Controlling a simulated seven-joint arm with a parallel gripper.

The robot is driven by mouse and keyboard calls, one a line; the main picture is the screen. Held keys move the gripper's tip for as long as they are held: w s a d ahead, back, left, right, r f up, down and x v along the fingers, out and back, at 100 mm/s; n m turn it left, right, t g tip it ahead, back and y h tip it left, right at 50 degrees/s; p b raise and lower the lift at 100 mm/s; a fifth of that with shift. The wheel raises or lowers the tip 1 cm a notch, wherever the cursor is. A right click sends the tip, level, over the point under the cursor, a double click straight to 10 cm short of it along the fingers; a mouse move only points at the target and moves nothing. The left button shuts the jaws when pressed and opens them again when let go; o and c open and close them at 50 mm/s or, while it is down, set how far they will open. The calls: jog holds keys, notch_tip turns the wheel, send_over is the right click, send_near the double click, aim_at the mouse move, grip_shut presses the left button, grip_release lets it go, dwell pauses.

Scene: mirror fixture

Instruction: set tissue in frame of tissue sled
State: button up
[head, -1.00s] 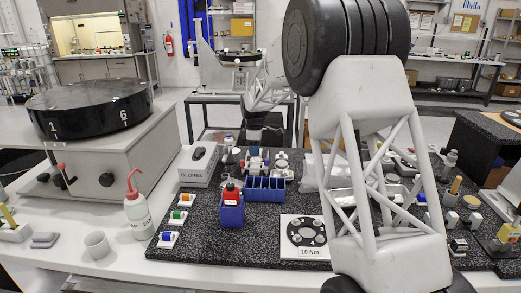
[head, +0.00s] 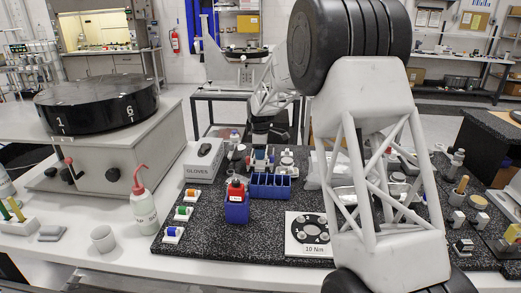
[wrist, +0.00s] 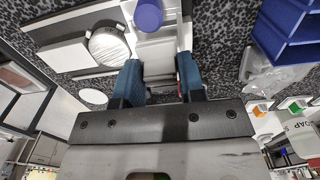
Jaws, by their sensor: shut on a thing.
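My gripper (wrist: 160,78) shows in the wrist view with two blue fingers close together. It is shut on a small pale thing between the fingertips, which seems to be the tissue; the fingers hide most of it. A pale grey and white fixture with a blue round cap (wrist: 148,14) lies just beyond the fingertips. I cannot tell whether it is the tissue sled or whether the held thing touches it. In the head view my gripper (head: 264,144) is small and dark, over the back of the speckled bench top, behind the blue bin.
A blue compartment bin (head: 270,186) and a blue holder with a red-capped bottle (head: 236,190) stand in front. A glove box (head: 203,160) is to the left. A round metallic-topped part (wrist: 108,45) sits beside the fixture. A 10 Nm plate (head: 308,235) lies nearer.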

jog(key=shift+f, duration=0.4)
jog(key=shift+f, duration=0.8)
dwell(2.5)
jog(key=o, duration=1.4)
jog(key=shift+c, duration=0.2)
jog(key=shift+r, duration=0.2)
jog(key=shift+r, duration=3.3)
